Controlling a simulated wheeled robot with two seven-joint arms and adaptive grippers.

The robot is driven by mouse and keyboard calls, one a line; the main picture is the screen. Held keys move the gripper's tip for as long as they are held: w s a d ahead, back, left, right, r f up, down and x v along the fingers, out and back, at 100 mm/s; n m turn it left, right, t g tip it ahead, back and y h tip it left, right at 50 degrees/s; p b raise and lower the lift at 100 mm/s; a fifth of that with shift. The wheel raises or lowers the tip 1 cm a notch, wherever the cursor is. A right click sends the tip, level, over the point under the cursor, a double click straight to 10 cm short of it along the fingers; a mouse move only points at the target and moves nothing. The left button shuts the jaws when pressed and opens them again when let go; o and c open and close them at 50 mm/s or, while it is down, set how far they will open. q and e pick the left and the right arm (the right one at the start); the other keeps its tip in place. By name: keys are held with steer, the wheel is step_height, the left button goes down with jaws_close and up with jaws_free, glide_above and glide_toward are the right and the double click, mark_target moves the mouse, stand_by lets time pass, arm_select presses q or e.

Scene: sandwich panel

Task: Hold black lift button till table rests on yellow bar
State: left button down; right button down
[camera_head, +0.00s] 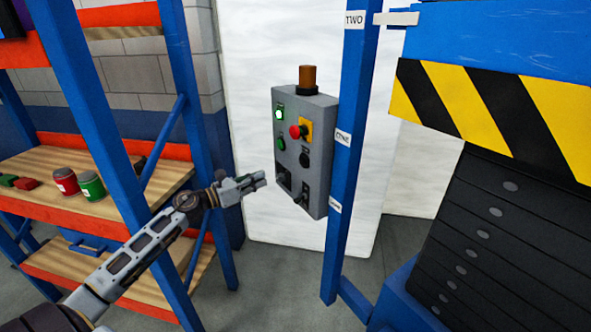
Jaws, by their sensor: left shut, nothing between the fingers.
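A grey control panel (318,115) is mounted beside a blue post in the middle of the view. It has a lit green lamp (279,114), a green button (281,144), a red emergency stop on yellow (298,131) and a black button (304,159). Darker controls low on its face are partly unclear; I cannot tell which is the lift button. My left gripper (260,181) is shut and empty, its tip just left of the panel's lower part; contact cannot be told. The lift table (490,42) is raised at the right. No separate yellow bar is distinguishable. My right gripper is not in view.
The blue post (348,130) carries white labels, the top one reading TWO, with a pale pointer (397,18) near it. A yellow-black striped edge (480,100) and black bellows (500,230) are at the right. A shelf (150,185) with red and green cans stands left.

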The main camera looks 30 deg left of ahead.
arm_select(q)
steer(key=m, duration=0.2)
steer(key=shift+s+d+f+m, duration=0.1)
steer(key=shift+s+d+m, duration=0.05)
steer(key=shift+d+m, duration=0.15)
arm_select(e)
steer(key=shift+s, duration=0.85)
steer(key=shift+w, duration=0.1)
arm_select(q)
steer(key=shift+d, duration=0.1)
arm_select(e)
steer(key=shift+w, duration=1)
